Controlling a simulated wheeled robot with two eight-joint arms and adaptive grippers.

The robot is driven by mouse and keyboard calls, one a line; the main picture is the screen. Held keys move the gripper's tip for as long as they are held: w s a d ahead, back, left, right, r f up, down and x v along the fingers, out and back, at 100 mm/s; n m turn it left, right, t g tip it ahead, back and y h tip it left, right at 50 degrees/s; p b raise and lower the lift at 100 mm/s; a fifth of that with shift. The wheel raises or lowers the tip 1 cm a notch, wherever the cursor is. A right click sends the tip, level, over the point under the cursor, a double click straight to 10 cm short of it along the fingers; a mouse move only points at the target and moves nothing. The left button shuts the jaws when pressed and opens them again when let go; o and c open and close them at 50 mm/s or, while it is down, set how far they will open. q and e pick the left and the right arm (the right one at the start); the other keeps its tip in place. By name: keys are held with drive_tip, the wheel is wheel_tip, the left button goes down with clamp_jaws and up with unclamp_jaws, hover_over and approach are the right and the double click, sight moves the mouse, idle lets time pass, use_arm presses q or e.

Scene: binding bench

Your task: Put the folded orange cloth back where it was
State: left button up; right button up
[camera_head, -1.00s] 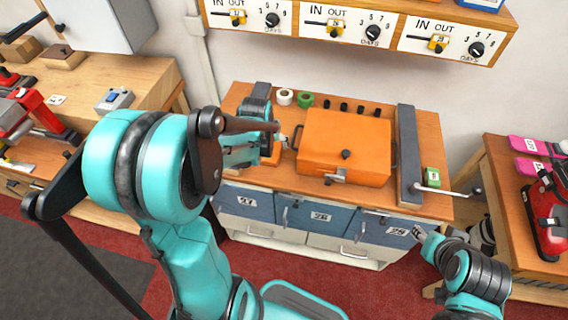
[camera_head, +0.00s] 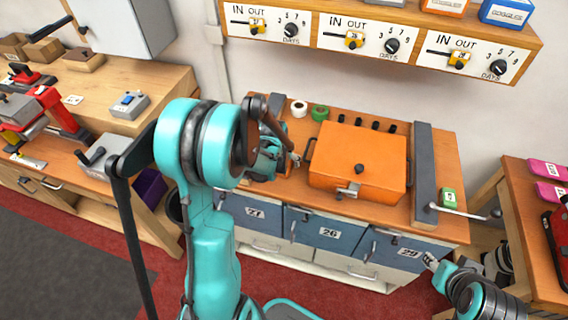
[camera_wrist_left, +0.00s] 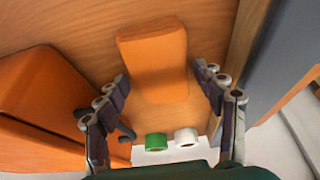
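The folded orange cloth (camera_wrist_left: 153,62) lies on the wooden bench top in the left wrist view, a thick rounded block. My left gripper (camera_wrist_left: 163,78) is open, with one finger on either side of the cloth's near end. A gap shows on the right side; contact on the left side is unclear. In the head view a sliver of the cloth (camera_head: 285,165) shows left of the orange box, mostly hidden by my left arm and gripper (camera_head: 279,158). My right gripper (camera_head: 430,262) is low by the drawer marked 29, too small to tell its state.
The orange lidded box (camera_head: 357,160) stands right of the cloth. White tape (camera_head: 299,108) and green tape (camera_head: 319,112) rolls sit at the back. A grey bar (camera_head: 423,165) with a lever lies at the bench's right. Drawers (camera_head: 326,232) line the front.

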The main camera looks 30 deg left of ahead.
use_arm(q)
drive_tip(key=c, duration=0.8)
